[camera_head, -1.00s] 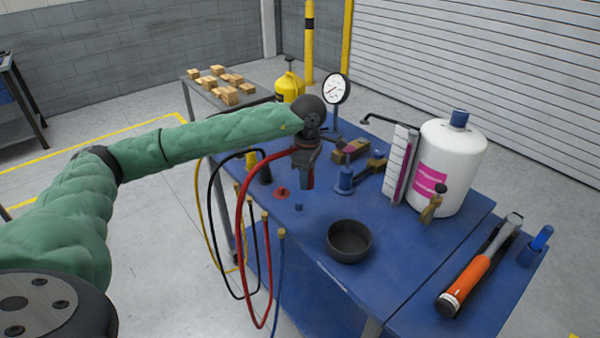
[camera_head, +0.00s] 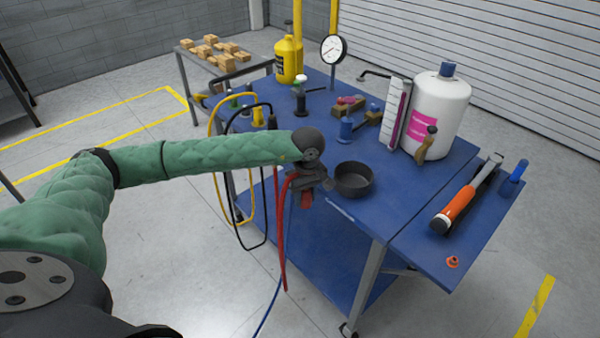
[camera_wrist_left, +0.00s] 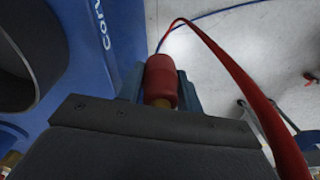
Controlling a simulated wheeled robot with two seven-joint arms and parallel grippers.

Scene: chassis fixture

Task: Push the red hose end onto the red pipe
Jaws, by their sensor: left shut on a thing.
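My left gripper (camera_head: 306,192) is shut on the red hose end (camera_wrist_left: 161,80). It holds it by the table's front-left edge, left of the black bowl. In the left wrist view the red sleeve sits between the fingers, with a brass-coloured part at its near end. The red hose (camera_head: 281,235) hangs down from the gripper past the table edge; it also loops right in the left wrist view (camera_wrist_left: 230,68). I cannot make out the red pipe for certain; my left arm hides part of the table. My right gripper is not in view.
The black bowl (camera_head: 354,180) stands close to the gripper. A small red ring-like piece (camera_head: 453,262) lies at the table's near right corner. Yellow (camera_head: 216,165) and black hoses hang left.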

